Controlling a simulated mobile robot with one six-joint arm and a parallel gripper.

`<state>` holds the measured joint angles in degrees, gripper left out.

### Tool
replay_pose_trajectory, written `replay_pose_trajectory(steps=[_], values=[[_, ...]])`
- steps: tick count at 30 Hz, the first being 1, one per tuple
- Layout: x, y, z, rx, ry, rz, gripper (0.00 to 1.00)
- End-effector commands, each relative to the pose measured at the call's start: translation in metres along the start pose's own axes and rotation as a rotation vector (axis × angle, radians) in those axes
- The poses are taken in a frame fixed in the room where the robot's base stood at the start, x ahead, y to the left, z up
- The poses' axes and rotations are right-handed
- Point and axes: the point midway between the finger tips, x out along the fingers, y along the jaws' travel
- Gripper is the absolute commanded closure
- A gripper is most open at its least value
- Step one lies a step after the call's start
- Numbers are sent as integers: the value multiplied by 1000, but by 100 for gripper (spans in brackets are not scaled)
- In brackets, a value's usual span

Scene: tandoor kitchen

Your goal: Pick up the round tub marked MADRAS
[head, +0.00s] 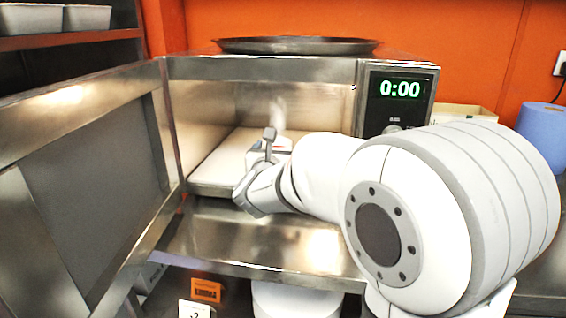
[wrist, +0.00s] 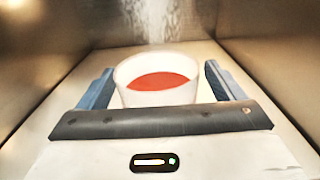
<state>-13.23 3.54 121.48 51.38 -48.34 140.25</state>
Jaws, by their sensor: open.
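A round white tub (wrist: 158,97) with red-orange contents stands upright on the light floor inside the open microwave (head: 358,88). No MADRAS marking is readable on the part of the tub that shows. In the wrist view my gripper (wrist: 158,76) is open, with one blue-grey finger on the left of the tub and one on the right. Small gaps show between the fingers and the tub wall. In the head view my gripper (head: 262,160) reaches into the microwave, and my arm and gripper hide most of the tub.
The microwave door (head: 80,185) stands open to the left. Metal side walls (wrist: 270,50) flank my gripper closely. A dark round pan (head: 297,45) lies on top of the microwave. A blue roll (head: 541,135) stands at the right. An orange label (head: 207,291) shows below.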

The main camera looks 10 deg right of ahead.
Motion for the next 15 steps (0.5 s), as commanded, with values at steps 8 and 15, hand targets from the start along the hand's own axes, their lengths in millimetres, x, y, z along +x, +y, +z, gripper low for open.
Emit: replay_pose_trajectory(steps=[8,15], values=[[10,0,0,0,0,1,11],[9,0,0,0,0,1,29]])
